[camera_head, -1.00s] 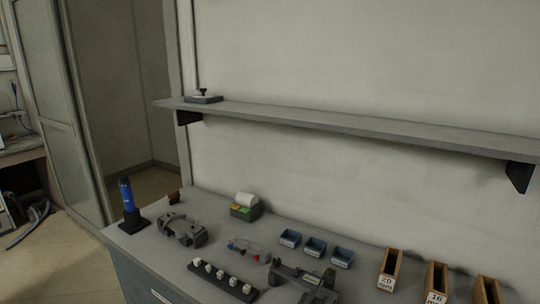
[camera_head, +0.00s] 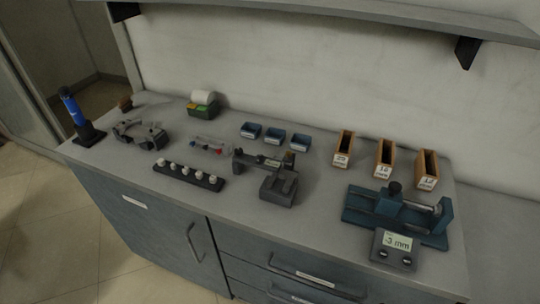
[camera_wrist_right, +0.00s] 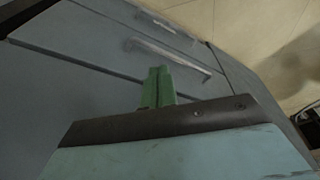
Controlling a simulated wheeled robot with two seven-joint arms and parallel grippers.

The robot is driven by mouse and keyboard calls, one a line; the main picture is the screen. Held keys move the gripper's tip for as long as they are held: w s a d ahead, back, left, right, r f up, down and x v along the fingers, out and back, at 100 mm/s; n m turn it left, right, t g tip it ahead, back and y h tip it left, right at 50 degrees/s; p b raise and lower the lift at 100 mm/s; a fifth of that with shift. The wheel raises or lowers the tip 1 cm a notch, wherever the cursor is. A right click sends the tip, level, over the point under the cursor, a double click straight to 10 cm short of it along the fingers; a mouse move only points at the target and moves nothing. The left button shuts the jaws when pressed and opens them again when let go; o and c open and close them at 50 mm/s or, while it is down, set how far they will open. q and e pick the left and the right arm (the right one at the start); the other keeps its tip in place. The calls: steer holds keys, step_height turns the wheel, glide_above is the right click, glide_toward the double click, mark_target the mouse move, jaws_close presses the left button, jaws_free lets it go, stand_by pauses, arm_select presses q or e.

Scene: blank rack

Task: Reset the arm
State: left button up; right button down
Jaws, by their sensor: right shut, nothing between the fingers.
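My right gripper (camera_wrist_right: 158,88) shows only in the right wrist view. Its green fingers are together with nothing between them. It is over the front of the grey-blue cabinet, near a drawer handle (camera_wrist_right: 172,54); I cannot tell the exact gap. Neither arm shows in the head view, and my left gripper is in no view.
A shelf (camera_head: 380,15) overhangs the back.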

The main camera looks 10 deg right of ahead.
steer(key=s+f+g, duration=0.1)
steer(key=s+f, duration=0.2)
steer(key=f, duration=0.4)
steer(key=s+f, duration=0.3)
steer(key=f, duration=0.4)
steer(key=s+d+f, duration=0.3)
steer(key=s+f, duration=0.6)
steer(key=s, duration=0.4)
steer(key=shift+d+f+g, duration=0.15)
steer(key=shift+f+g, duration=0.15)
steer(key=shift+g, duration=0.1)
steer(key=shift+s, duration=0.1)
